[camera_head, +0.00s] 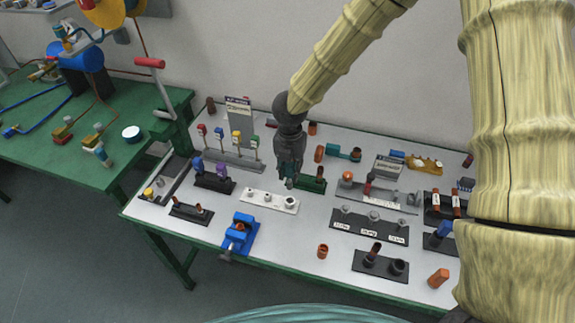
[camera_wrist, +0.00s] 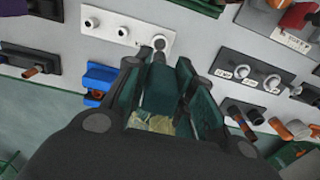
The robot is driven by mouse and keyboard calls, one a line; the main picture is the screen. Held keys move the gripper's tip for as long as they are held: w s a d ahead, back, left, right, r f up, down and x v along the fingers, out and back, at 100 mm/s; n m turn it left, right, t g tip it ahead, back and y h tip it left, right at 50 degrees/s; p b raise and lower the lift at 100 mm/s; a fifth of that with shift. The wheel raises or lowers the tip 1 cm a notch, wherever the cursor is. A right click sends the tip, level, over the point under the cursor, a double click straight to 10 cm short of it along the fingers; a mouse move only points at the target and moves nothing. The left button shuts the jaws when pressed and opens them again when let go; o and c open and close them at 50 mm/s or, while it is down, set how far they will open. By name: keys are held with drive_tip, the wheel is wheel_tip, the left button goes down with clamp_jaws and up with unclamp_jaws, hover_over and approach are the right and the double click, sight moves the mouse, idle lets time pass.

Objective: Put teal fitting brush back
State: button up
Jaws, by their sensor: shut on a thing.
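My gripper (camera_head: 288,176) is above the right end of a white holder block (camera_head: 268,201), with its fingers pointing down. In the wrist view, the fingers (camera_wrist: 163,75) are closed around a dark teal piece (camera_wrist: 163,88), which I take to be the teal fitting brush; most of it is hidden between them. A small grey tip (camera_wrist: 158,43) shows beyond the fingers, over the right end of the white block (camera_wrist: 112,27). I cannot tell whether it touches the block. In the head view the brush is hardly visible at the fingertips.
A blue vise (camera_head: 240,234) stands in front of the block. A dark green block (camera_head: 314,184) is close on the right, and a black holder with labelled fittings (camera_head: 370,228) is further right. A dark stand with blue and purple pieces (camera_head: 215,182) is on the left.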

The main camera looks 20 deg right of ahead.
sight(290, 181)
drive_tip(key=shift+s+d+r, duration=0.15)
drive_tip(key=shift+s+r, duration=0.35)
drive_tip(key=shift+s, duration=0.2)
drive_tip(key=w+f, duration=0.2)
drive_tip(key=f, duration=0.1)
drive_tip(key=shift+w+b, duration=0.1)
drive_tip(key=shift+b, duration=0.25)
drive_tip(key=shift+f, duration=0.35)
drive_tip(key=shift+s+f+b, duration=0.6)
drive_tip(key=shift+b, duration=0.15)
drive_tip(key=shift+w+f, duration=0.45)
drive_tip(key=shift+f, duration=0.1)
drive_tip(key=shift+s+r, duration=0.25)
drive_tip(key=shift+s, duration=0.05)
drive_tip(key=shift+w, duration=0.1)
drive_tip(key=shift+w+f, duration=0.1)
